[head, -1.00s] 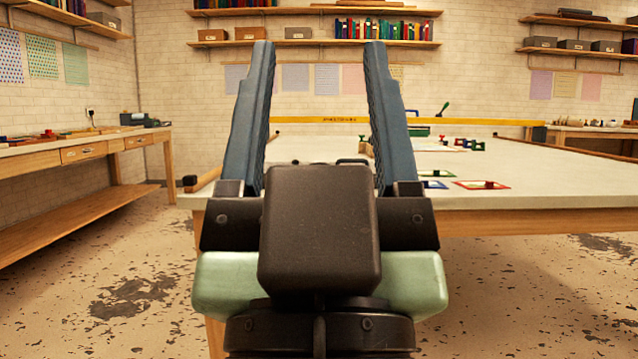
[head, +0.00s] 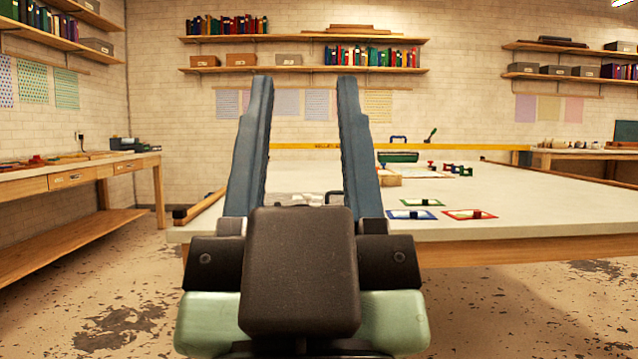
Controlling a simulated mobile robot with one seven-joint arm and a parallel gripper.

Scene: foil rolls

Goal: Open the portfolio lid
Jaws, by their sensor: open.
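My gripper (head: 305,80) is open and empty. Its two long blue-grey fingers point forward and up, in front of the near left part of the white table (head: 560,215). Between the fingers, a pale flat item (head: 290,199) with a dark handle-like loop (head: 334,197) shows on the table. It may be the portfolio, but its lower part is hidden behind my gripper. I cannot tell whether it has a lid or how the lid stands. No contact between the fingers and it is visible.
Blue (head: 408,215) and red (head: 470,214) frames with knobs lie right of my gripper. A green case-like object (head: 398,157) stands farther back. A yellow strip (head: 480,149) runs along the far edge. The table's right side is largely clear. A wooden bench (head: 75,180) stands left.

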